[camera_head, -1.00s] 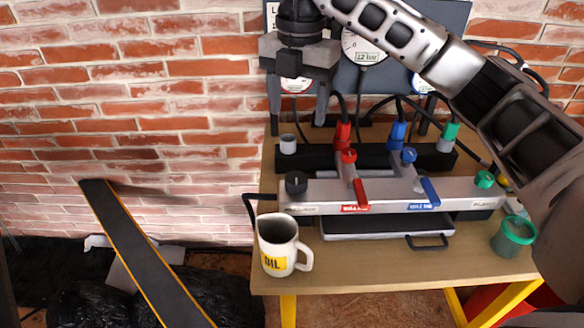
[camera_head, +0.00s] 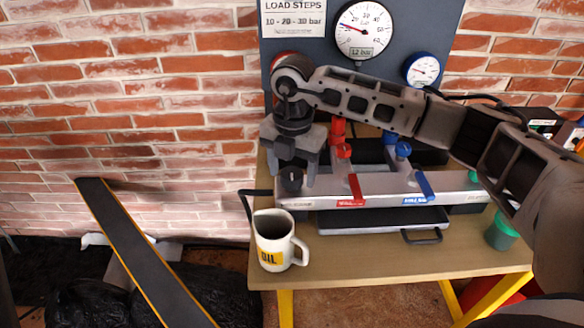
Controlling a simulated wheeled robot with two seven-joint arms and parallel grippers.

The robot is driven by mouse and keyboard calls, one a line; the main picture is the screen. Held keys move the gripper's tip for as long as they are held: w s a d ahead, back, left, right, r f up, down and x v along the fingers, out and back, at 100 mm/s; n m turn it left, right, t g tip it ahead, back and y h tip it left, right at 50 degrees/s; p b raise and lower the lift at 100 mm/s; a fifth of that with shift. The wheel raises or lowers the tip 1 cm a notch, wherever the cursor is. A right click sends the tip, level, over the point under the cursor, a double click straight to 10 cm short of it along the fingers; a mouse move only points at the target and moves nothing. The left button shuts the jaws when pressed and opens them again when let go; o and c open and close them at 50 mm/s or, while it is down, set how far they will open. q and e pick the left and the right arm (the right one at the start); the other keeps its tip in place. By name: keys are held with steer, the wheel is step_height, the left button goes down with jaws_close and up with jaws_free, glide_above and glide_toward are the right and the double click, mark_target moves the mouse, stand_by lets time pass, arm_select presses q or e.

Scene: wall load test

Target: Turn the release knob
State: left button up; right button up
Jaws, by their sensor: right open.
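The release knob appears to be the black round knob (camera_head: 291,179) at the left end of the silver manifold bar (camera_head: 330,192) on the bench. My right gripper (camera_head: 291,182) points down over this knob, with its two grey fingers apart, one on either side. Whether the fingers touch the knob cannot be told. The right arm comes in from the right and covers part of the bar and the hoses behind it. My left gripper is not in view.
A white oil jug (camera_head: 276,242) stands in front of the bar's left end. Red (camera_head: 355,187) and blue (camera_head: 425,186) levers stick out forward. A gauge panel (camera_head: 440,30) is behind. A green cup (camera_head: 500,233) stands at the right.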

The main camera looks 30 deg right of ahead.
steer(key=shift+f, duration=0.1)
steer(key=c, duration=1)
